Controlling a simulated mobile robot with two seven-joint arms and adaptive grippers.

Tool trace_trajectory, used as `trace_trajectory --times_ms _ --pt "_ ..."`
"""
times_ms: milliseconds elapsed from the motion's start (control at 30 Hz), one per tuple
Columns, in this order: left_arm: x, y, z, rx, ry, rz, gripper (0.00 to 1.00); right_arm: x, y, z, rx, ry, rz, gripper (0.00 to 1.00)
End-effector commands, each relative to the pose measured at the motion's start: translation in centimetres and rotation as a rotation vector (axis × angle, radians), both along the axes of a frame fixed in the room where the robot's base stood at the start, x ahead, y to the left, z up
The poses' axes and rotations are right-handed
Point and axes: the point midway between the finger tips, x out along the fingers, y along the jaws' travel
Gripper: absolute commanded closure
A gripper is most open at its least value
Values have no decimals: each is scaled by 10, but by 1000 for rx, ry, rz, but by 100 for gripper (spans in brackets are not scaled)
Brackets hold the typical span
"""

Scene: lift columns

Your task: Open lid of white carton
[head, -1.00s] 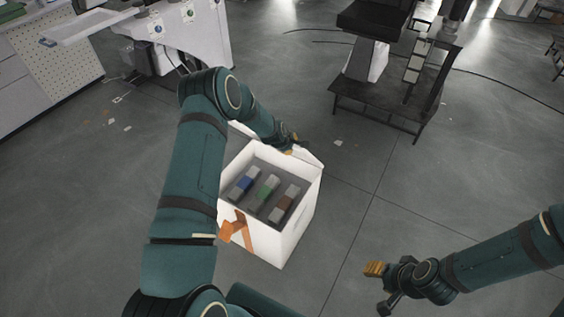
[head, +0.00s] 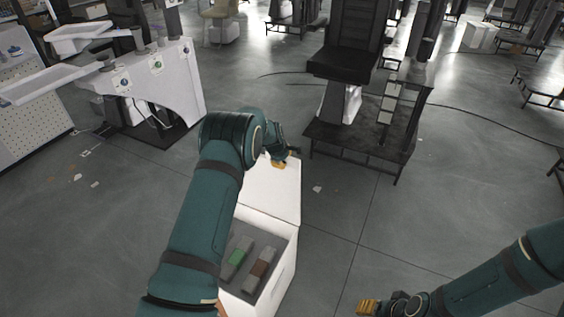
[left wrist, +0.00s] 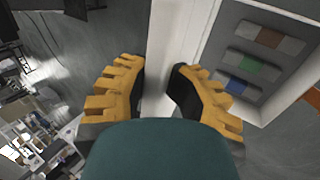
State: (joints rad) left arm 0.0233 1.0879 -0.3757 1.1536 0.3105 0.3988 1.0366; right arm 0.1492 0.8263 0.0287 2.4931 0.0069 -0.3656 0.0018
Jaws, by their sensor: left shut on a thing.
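The white carton (head: 283,268) stands on the floor with its top open. Its lid (head: 278,190) is swung up and back on the far side. My left gripper (head: 281,162) is shut on the lid's far edge. In the left wrist view, the fingers of my left gripper (left wrist: 157,68) straddle the white lid (left wrist: 172,45). Grey blocks with a brown (left wrist: 269,38), a green (left wrist: 249,63) and a blue (left wrist: 236,86) band lie inside. My left arm hides part of the carton in the head view. My right gripper (head: 368,306) is low in the picture, apart from the carton; its finger gap is unclear.
A dark platform (head: 360,140) with a black seat (head: 348,64) stands beyond the carton to the right. A white machine (head: 160,85) stands at the upper left.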

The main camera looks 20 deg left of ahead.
Motion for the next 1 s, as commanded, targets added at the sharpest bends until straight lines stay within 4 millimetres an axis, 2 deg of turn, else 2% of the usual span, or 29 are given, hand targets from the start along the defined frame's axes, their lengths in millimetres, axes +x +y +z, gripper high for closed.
trace_trajectory --times_ms 467,500,567,867,1000 --pt "4 2 6 4 -13 4 100 0 0 0 0 1 0 53" --pt "4 2 6 4 -13 4 71 0 0 0 0 1 0 53" --pt "4 2 6 4 -12 4 52 0 0 0 0 1 0 53" --pt "3 1 4 2 -7 2 52 0 0 0 0 0 0 53" --pt "-1 1 10 2 -7 2 52 0 0 -1 0 0 0 53"
